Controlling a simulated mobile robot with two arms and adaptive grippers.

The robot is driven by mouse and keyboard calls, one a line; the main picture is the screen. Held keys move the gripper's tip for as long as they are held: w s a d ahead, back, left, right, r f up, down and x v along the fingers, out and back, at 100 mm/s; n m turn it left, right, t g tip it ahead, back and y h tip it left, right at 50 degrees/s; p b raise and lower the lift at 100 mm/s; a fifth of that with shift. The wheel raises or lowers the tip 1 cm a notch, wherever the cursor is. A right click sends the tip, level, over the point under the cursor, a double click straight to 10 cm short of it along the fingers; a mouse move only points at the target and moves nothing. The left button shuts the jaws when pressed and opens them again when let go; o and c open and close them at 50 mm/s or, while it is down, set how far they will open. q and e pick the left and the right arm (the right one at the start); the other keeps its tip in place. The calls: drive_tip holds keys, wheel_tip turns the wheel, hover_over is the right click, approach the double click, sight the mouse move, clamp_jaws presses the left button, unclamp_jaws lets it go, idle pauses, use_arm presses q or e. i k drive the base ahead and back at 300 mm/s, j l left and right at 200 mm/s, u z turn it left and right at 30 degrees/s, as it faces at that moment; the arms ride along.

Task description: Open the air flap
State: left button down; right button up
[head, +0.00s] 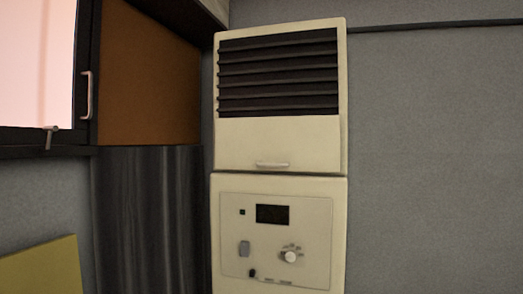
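A tall cream air unit (280,152) stands against the grey wall in the middle of the head view. Its upper part has a dark grille with several horizontal slats (278,75). Below the grille is a plain cream panel with a small light handle (272,164) near its lower edge. A seam separates this panel from the lower control section. I cannot tell from here which part is the air flap. Neither of my grippers shows in this view.
At left are a dark-framed window (40,75) with handles, a brown panel (149,80) and a yellow-green surface (42,270).

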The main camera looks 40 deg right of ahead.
sight(299, 143)
drive_tip(key=i+l, duration=0.15)
drive_tip(key=l, duration=0.15)
drive_tip(key=i+l, duration=0.35)
drive_tip(key=l, duration=0.3)
drive_tip(key=i+z, duration=0.2)
